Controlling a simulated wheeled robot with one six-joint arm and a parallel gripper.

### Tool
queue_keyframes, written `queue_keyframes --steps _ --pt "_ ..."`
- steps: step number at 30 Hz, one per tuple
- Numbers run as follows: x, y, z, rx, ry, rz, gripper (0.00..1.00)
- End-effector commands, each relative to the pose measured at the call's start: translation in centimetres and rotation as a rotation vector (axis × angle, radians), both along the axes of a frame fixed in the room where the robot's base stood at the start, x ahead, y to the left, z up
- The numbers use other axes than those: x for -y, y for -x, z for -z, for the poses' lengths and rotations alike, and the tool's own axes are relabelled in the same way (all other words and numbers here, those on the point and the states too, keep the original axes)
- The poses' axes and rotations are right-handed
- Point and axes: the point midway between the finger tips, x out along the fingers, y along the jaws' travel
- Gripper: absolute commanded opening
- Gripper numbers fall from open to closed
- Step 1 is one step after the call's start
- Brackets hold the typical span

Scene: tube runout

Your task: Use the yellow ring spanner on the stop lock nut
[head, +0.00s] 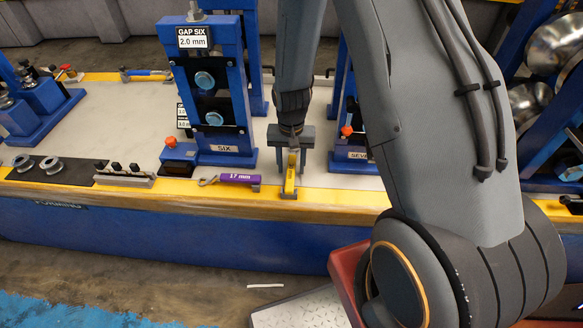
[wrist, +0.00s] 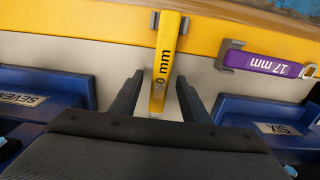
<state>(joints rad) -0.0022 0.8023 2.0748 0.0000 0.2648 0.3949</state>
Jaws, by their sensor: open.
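The yellow ring spanner (head: 290,178) lies on the yellow front edge of the bench, pointing toward the back. In the wrist view the spanner (wrist: 166,50) shows a black label ending in "0 mm", and its far end rests by a small grey holder. My gripper (head: 291,160) is open above it. In the wrist view the fingers of my gripper (wrist: 160,82) stand either side of the spanner's near part, with a gap on both sides. I cannot tell which part is the stop lock nut.
A purple 17 mm spanner (head: 238,179) lies just left of the yellow one. The blue stand marked SIX (head: 230,148) rises behind it, with a red-orange knob (head: 171,142) at its base. The stand marked SEVEN (head: 352,160) is on the right, partly hidden by my arm.

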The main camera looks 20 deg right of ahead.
Motion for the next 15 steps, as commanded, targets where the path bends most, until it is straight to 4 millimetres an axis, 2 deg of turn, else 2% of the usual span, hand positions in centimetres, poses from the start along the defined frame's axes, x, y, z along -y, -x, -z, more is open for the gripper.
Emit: queue_keyframes --steps 3,11,15 --pt "0.00 0.06 0.73 -0.001 0.000 0.000 0.42" --pt "0.00 0.00 0.89 0.001 0.000 0.000 0.42" --pt "0.00 0.01 0.88 0.000 0.000 0.000 0.20"
